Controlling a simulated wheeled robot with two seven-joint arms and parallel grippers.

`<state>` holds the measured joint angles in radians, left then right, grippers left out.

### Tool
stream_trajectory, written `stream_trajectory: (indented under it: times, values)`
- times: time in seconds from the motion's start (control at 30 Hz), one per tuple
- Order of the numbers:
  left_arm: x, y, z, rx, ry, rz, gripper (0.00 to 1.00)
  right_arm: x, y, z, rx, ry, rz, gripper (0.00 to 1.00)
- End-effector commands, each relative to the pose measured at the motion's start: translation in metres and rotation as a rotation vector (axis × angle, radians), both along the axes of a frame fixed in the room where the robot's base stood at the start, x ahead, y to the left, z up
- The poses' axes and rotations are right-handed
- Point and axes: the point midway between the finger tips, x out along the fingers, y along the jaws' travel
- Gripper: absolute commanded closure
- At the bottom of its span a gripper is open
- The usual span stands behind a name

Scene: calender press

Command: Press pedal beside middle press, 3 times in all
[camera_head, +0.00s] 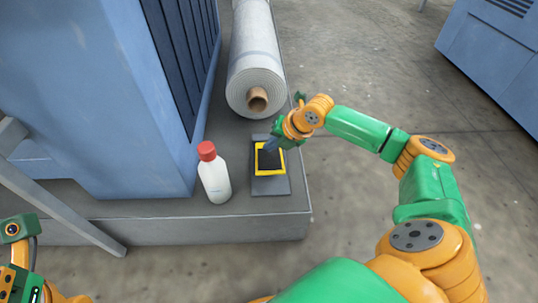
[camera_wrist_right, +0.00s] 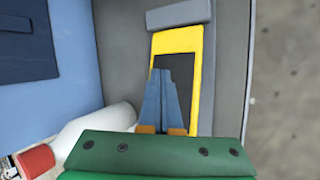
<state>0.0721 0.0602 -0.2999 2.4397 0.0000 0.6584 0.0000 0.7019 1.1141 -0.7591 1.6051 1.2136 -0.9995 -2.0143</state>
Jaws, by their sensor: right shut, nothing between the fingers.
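The pedal (camera_head: 270,160) has a dark pad with a yellow border on a grey base, and lies on the platform beside the blue press (camera_head: 150,80). In the right wrist view the pedal (camera_wrist_right: 203,60) lies beyond my fingers. My right gripper (camera_head: 270,146) is shut and empty, with its fingertips over the dark pad; the shut fingers also show in the wrist view (camera_wrist_right: 160,75). I cannot tell whether they touch the pad. My left arm shows at the lower left corner, but its gripper fingers are not visible.
A white bottle with a red cap (camera_head: 213,175) stands on the platform (camera_head: 230,222) just left of the pedal. A large white roll (camera_head: 256,60) lies behind the pedal. Another blue machine (camera_head: 490,50) stands at the far right. The floor right of the platform is clear.

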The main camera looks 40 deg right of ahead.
Motion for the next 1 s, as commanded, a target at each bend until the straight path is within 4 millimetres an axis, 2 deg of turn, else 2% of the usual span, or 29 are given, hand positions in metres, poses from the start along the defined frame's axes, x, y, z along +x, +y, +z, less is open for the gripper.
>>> stream_trajectory:
  times: [0.23, 1.0]
  values:
    - [0.0, 0.0, 0.006, 0.0, 0.0, 0.0, 0.19, -0.002, 0.001, -0.006, 0.0, 0.001, 0.0, 1.0]
    - [0.0, 0.0, 0.005, 0.0, -0.001, 0.0, 0.19, -0.004, 0.002, -0.013, 0.0, 0.002, -0.001, 1.0]
